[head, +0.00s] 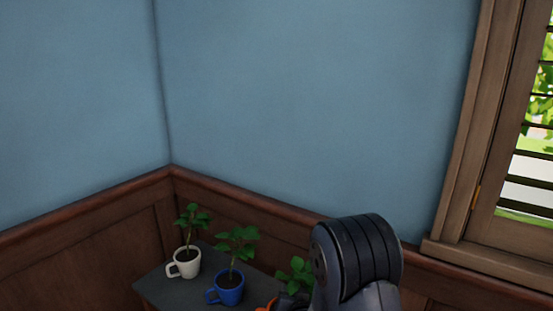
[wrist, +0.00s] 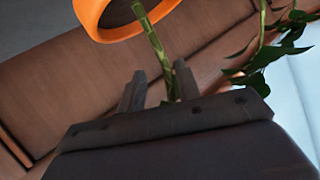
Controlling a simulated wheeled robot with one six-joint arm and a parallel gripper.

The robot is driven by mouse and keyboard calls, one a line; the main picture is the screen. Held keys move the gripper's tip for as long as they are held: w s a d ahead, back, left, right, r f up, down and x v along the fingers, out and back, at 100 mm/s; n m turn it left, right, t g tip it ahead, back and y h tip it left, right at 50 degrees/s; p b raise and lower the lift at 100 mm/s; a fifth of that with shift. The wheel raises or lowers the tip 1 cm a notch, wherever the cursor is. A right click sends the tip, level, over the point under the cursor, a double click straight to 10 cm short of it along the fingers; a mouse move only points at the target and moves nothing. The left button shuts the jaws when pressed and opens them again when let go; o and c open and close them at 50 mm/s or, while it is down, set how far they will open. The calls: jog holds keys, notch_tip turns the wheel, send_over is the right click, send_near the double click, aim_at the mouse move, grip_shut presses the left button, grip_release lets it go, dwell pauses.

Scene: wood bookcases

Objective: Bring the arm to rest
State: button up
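My arm (head: 357,255) rises at the bottom of the head view, right of the middle, and hides my gripper there. In the wrist view my gripper (wrist: 158,82) has its two dark fingers apart. A green plant stem (wrist: 152,38) runs down from an orange mug (wrist: 128,37) to the gap between the fingers. The stem looks thinner than the gap; whether it touches a finger I cannot tell. In the head view only a sliver of orange and some leaves (head: 295,275) show beside my arm.
A small dark table (head: 165,295) stands in the room's corner. It bears a white mug (head: 185,263) and a blue mug (head: 229,290), each with a leafy plant. Wood-panelled blue walls (head: 310,100) close in behind. A shuttered window (head: 530,130) is at the right.

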jog(key=v, duration=1.2)
jog(key=x, duration=1.2)
jog(key=shift+w+f+b, duration=0.15)
jog(key=shift+f+b, duration=0.15)
jog(key=shift+f, duration=0.05)
jog(key=r, duration=0.3)
jog(key=shift+s+r+p, duration=0.2)
jog(key=shift+r+p, duration=0.05)
jog(key=shift+p, duration=0.15)
jog(key=shift+r, duration=0.65)
jog(key=shift+r, duration=0.1)
